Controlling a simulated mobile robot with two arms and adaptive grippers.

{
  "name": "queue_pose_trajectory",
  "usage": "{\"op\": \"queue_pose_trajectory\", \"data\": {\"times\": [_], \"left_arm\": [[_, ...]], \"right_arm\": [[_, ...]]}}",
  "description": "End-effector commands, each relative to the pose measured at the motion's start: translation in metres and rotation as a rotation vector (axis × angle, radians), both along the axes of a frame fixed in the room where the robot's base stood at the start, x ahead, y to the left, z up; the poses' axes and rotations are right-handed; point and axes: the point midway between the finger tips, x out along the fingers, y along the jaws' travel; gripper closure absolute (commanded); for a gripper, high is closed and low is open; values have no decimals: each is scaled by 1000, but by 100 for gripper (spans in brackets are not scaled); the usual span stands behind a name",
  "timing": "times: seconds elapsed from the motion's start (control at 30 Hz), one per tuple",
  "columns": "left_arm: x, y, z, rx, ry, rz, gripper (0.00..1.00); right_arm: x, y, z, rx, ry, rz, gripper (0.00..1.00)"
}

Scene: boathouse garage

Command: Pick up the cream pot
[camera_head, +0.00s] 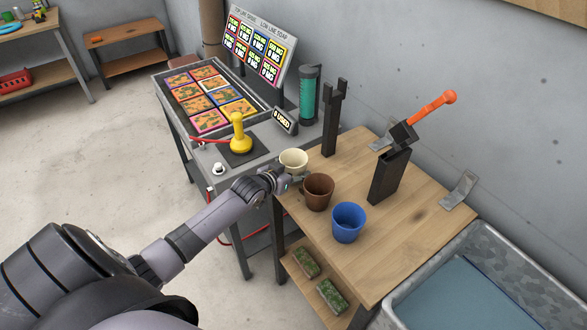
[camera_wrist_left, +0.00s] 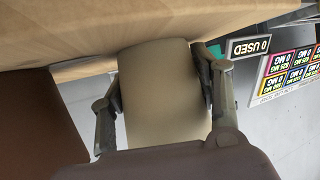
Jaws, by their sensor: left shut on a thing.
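The cream pot (camera_head: 294,159) stands at the left end of the wooden bench in the head view, near the grey cart. My left gripper (camera_head: 283,181) reaches it from the front left, and its fingers are partly hidden in that view. In the left wrist view the cream pot (camera_wrist_left: 163,92) fills the space between the two fingers of my left gripper (camera_wrist_left: 160,88), one finger against each side. The pot appears to be at the bench top; I cannot tell whether it is lifted. My right gripper is in neither view.
A brown pot (camera_head: 318,192) stands close beside the cream pot, and a blue pot (camera_head: 348,222) is further right. A dark upright post (camera_head: 331,120) and a dark holder (camera_head: 388,178) stand behind. A metal trough (camera_head: 480,290) is at the right.

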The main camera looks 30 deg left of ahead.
Motion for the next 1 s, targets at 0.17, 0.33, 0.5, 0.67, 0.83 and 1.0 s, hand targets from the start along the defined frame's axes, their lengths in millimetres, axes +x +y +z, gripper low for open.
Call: {"op": "queue_pose_trajectory", "data": {"times": [0.17,0.33,0.5,0.67,0.83,1.0], "left_arm": [[0,0,0,0,0,0,60],[0,0,0,0,0,0,72],[0,0,1,0,-1,0,74],[0,0,3,1,-2,0,74],[1,0,17,1,-5,-2,74],[1,0,55,2,-9,-2,74]], "right_arm": [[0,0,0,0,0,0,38],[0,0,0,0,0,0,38],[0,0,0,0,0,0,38],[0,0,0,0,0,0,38],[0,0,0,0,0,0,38],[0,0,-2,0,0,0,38]]}}
